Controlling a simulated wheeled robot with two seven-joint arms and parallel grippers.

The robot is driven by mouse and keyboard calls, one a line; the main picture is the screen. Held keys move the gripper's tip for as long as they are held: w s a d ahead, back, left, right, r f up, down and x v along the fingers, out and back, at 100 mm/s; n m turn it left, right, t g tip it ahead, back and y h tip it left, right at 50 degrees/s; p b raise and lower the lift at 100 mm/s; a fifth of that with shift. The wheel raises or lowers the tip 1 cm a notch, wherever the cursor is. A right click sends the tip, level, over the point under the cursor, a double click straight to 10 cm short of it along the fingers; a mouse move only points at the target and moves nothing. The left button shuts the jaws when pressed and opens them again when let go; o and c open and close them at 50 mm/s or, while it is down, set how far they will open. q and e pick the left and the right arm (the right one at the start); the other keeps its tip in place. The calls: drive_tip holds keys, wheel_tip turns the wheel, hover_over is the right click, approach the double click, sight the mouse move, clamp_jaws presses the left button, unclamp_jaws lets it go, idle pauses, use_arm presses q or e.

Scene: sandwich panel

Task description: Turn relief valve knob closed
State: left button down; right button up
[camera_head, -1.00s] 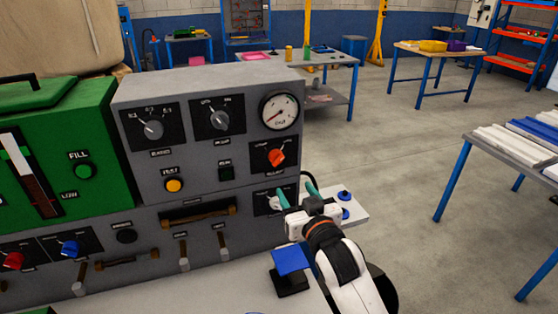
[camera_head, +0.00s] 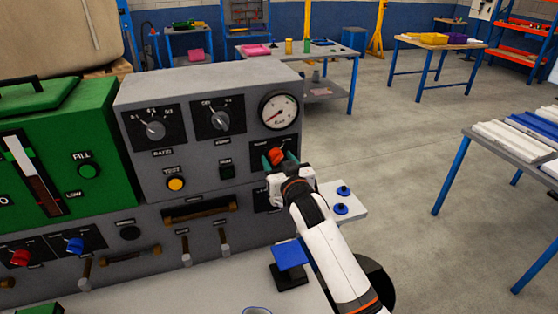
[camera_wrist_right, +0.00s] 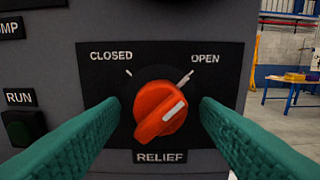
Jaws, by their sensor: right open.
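The relief valve knob (camera_wrist_right: 160,112) is orange, on a black plate labelled CLOSED at upper left and OPEN at upper right in the right wrist view. A white line on the knob lies toward its upper right, on the OPEN side. The knob also shows in the head view (camera_head: 275,156) on the grey panel (camera_head: 202,95). My right gripper (camera_wrist_right: 158,115) is open, its green fingers on either side of the knob, with gaps visible. In the head view the right gripper (camera_head: 282,161) is at the knob and partly covers it. My left gripper is not in view.
A pressure gauge (camera_head: 279,110) sits above the knob. A green RUN button (camera_wrist_right: 20,128) is to its left.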

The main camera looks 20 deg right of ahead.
drive_tip(key=c, duration=1)
drive_tip(key=shift+n, duration=0.3)
drive_tip(key=n+p, duration=0.1)
drive_tip(key=n, duration=0.1)
drive_tip(key=shift+n, duration=0.4)
drive_tip(key=n+p, duration=0.1)
drive_tip(key=n, duration=0.4)
drive_tip(key=shift+d+r+n+p, duration=0.1)
drive_tip(key=shift+n+p, duration=0.2)
drive_tip(key=shift+p, duration=0.05)
drive_tip(key=n+p, duration=0.1)
drive_tip(key=n, duration=0.3)
drive_tip(key=shift+n+p, duration=0.6)
drive_tip(key=shift+n, duration=1.8)
